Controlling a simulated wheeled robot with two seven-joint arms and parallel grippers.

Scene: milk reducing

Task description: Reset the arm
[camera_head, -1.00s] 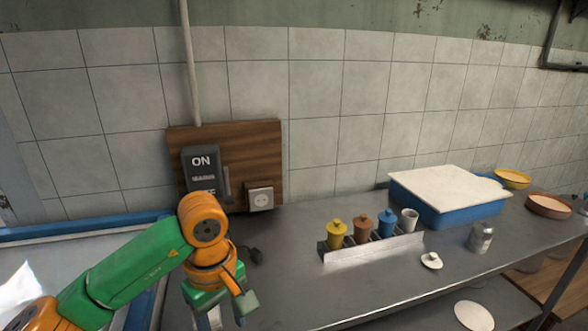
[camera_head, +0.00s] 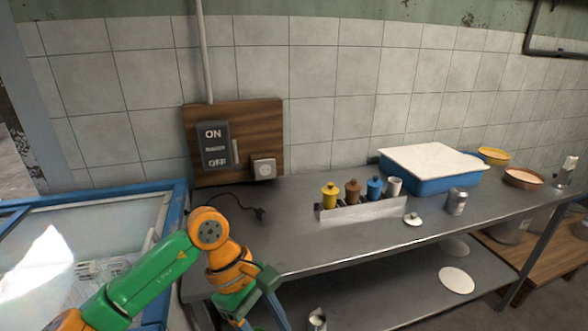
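My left arm comes in from the lower left, green and orange, bent at an orange joint. Its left gripper (camera_head: 258,301) is low at the front edge of the metal table (camera_head: 300,232), pointing down. Two finger parts show apart, but the tips are partly cut off by the bottom edge, and I see nothing clearly held between them. My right gripper is not in view.
A blue-framed glass-topped chest (camera_head: 178,215) stands at left. On the table are a rack (camera_head: 362,213) of coloured jars, a small white lid (camera_head: 413,219), a can (camera_head: 456,201) and a blue tub (camera_head: 425,186). A switch box (camera_head: 215,145) and plug socket (camera_head: 264,169) are on the wall.

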